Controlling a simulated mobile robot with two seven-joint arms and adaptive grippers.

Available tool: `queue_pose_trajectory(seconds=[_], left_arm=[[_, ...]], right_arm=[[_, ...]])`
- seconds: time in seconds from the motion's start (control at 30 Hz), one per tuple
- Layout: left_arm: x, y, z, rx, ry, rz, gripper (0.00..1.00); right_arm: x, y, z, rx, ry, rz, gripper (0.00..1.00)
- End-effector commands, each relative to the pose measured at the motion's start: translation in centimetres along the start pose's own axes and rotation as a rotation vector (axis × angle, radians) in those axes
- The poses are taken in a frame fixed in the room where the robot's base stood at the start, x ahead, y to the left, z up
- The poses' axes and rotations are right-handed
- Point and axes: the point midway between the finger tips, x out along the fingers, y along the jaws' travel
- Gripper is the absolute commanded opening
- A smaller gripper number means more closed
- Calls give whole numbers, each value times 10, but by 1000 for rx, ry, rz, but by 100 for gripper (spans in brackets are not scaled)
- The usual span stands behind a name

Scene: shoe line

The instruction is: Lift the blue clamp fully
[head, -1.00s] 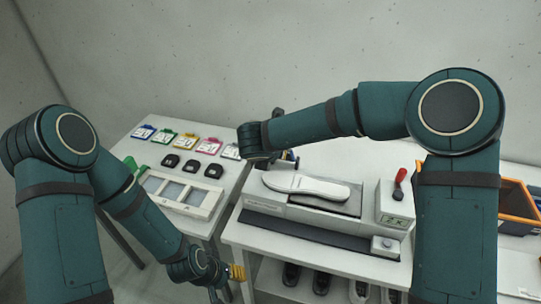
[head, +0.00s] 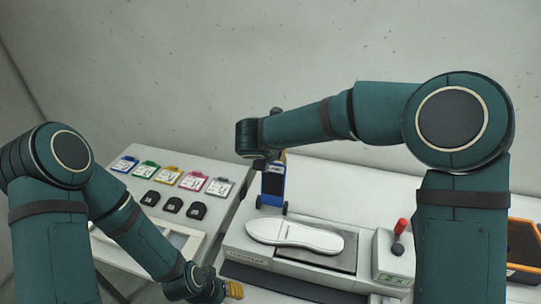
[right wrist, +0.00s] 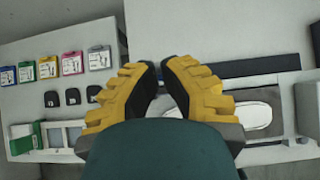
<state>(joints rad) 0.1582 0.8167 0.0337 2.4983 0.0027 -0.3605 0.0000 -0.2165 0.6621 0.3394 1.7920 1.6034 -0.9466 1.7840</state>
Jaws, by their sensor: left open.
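The blue clamp (head: 272,184) stands upright at the back left of the white fixture in the head view.
A white shoe last (head: 295,238) lies on the fixture (head: 233,243), right of the clamp. A red-handled lever (head: 401,228) stands further right, beside an orange-rimmed bin (head: 525,222). Coloured cards (head: 147,170) and black pieces (head: 172,205) lie on the left table.

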Motion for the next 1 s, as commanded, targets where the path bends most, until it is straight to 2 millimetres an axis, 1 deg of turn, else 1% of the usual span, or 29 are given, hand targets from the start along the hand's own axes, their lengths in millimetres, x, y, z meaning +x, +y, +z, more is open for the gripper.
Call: queue_pose_trajectory(seconds=[0.23, 0.77, 1.0], left_arm=[[0, 0, 0, 0, 0, 0, 50], [0, 0, 0, 0, 0, 0, 50], [-1, 1, 0, 0, 0, 0, 50]], right_arm=[[4, 0, 3, 0, 0, 1, 0], [5, 0, 3, 0, 0, 0, 0], [7, -3, 6, 0, 0, 1, 0]])
